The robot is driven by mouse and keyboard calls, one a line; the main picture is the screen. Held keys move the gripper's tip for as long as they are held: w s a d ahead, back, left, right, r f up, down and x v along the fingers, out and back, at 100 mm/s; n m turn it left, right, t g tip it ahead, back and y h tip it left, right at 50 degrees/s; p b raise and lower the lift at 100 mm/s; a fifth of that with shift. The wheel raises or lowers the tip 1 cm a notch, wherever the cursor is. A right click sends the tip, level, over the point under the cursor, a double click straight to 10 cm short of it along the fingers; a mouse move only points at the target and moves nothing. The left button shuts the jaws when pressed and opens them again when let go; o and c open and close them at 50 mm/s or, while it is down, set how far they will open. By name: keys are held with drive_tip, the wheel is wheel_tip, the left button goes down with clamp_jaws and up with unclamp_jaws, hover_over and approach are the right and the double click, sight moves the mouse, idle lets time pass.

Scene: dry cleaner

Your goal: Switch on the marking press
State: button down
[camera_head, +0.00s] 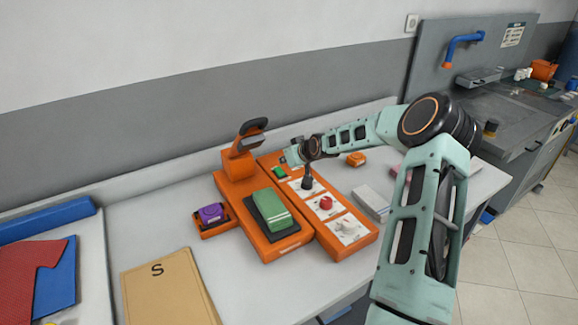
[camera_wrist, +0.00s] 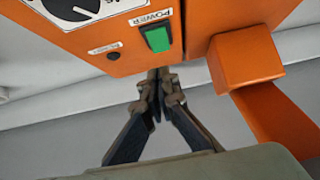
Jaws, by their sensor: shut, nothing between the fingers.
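The marking press is an orange machine (camera_head: 236,172) on the pale table, with a raised arm at the back and a green block on its dark plate. Its control box (camera_head: 345,250) lies along its right side. A green rocker switch (camera_wrist: 157,38) under a POWER label is on the box; it also shows in the head view (camera_head: 280,173). My gripper (camera_wrist: 157,78) is shut and empty. Its fingertips appear just beside the box edge near the green switch; I cannot tell whether they touch. In the head view my wrist hangs over the box's far end and the fingers are hard to make out.
The box also carries a red knob (camera_head: 326,203) and a pale knob (camera_head: 347,226). A purple item (camera_head: 211,212) sits in an orange holder left of the press. A tan folder (camera_head: 165,290) marked S lies at the front left. The wall is close behind.

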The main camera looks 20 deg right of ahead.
drive_tip(key=b+v, duration=0.1)
drive_tip(key=v, duration=0.9)
drive_tip(key=shift+s+f, duration=0.25)
drive_tip(key=shift+f, duration=0.05)
drive_tip(key=shift+f+b, duration=0.1)
drive_tip(key=shift+b, duration=0.45)
drive_tip(key=a+b, duration=0.1)
drive_tip(key=b, duration=0.6)
drive_tip(key=w+a+t+b, duration=0.1)
drive_tip(key=b, duration=0.7)
drive_tip(key=shift+r+b, duration=0.3)
drive_tip(key=shift+w, duration=0.1)
